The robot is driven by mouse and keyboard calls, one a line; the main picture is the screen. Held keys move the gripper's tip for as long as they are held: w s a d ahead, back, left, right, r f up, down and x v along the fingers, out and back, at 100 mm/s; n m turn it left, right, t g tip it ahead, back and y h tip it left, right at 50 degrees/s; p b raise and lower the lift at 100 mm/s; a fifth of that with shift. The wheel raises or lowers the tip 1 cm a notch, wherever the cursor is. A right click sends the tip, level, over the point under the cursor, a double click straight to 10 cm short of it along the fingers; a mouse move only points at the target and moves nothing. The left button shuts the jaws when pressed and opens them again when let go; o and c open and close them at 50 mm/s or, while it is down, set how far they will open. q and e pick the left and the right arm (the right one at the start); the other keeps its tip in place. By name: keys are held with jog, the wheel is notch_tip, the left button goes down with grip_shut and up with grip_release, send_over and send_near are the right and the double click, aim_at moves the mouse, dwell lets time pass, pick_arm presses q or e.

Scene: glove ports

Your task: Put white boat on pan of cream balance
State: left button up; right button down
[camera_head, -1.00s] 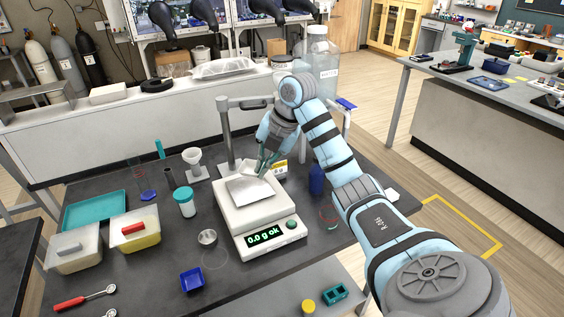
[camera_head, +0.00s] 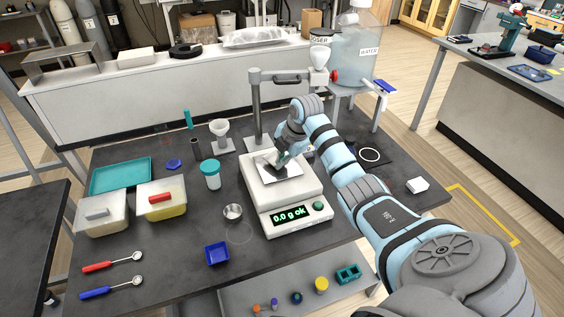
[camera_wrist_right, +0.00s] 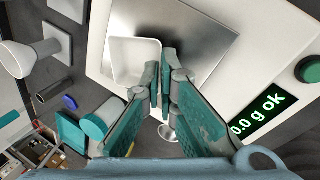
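The cream balance (camera_head: 292,221) stands on the dark table with a square metal pan (camera_head: 290,173) on top, and its green display reads "0.0 g ok". My right gripper (camera_head: 275,166) reaches in over the pan. In the right wrist view, the small square white boat (camera_wrist_right: 133,58) shows against the pan (camera_wrist_right: 205,30). My right gripper's fingertips (camera_wrist_right: 162,68) are close together at the boat's edge, one on each side of its wall. I cannot tell whether the boat touches the pan. In the head view the arm mostly hides the boat. My left gripper is out of view.
A stand (camera_head: 255,115) rises just behind the balance. A teal-lidded jar (camera_head: 211,176), a metal cup (camera_head: 233,212) and a blue tray (camera_head: 217,254) are left of it. Lidded tubs (camera_head: 163,197) are farther left. A large water jug (camera_head: 357,50) stands behind.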

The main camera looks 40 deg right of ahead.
jog(key=shift+f, duration=0.55)
jog(key=shift+s+r, duration=0.1)
jog(key=shift+s+d+r, duration=0.1)
jog(key=shift+s, duration=0.4)
jog(key=c, duration=2.1)
grip_release()
jog(key=shift+w+f, duration=0.2)
